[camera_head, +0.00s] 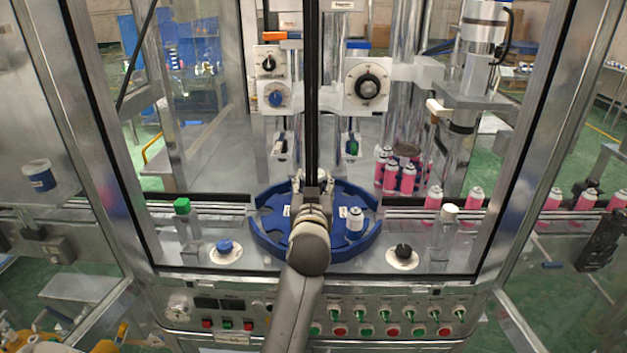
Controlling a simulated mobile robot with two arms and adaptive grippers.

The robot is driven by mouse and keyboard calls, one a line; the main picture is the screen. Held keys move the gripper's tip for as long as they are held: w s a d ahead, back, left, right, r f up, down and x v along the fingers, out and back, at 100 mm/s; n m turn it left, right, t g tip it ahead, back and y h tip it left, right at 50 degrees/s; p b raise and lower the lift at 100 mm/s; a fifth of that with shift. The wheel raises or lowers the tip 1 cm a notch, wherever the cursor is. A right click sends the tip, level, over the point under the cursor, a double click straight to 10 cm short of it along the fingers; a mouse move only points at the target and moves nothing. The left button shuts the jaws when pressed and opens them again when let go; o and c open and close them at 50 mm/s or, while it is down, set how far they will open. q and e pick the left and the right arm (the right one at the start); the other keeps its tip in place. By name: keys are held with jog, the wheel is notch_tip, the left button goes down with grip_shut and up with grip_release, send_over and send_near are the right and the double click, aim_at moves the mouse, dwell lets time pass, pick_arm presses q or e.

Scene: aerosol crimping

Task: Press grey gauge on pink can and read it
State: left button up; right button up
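Pink cans with silver tops stand on the right: several in a cluster (390,178) behind the blue turntable, and others in a row along the conveyor, such as one can (473,200). The blue round turntable (275,243) is in the middle. One grey arm, apparently my left, reaches up from the bottom centre. I cannot make out a grey gauge. My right gripper does not show.
A metal machine frame with a dark vertical bar (311,80) surrounds the turntable. A blue knob (225,246), a black knob (403,251) and a green-capped post (182,207) stand around it. A button panel (390,315) runs along the front.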

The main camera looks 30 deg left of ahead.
pick_arm(q)
jog(key=shift+s+f+b, duration=0.1)
jog(key=shift+f+b, duration=0.3)
jog(key=shift+f, duration=0.05)
jog(key=shift+f+b, duration=0.55)
jog(key=shift+f, duration=0.05)
jog(key=shift+f+b, duration=1.05)
jog(key=shift+f, duration=0.2)
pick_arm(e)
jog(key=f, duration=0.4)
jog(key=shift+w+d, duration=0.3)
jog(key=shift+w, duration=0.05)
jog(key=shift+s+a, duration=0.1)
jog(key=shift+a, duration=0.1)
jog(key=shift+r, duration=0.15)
pick_arm(q)
jog(key=shift+f, duration=0.25)
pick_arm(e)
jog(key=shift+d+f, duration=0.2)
pick_arm(q)
jog(key=shift+f+b, duration=0.65)
jog(key=shift+f, duration=0.25)
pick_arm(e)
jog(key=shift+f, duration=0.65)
pick_arm(q)
jog(key=shift+s, duration=0.1)
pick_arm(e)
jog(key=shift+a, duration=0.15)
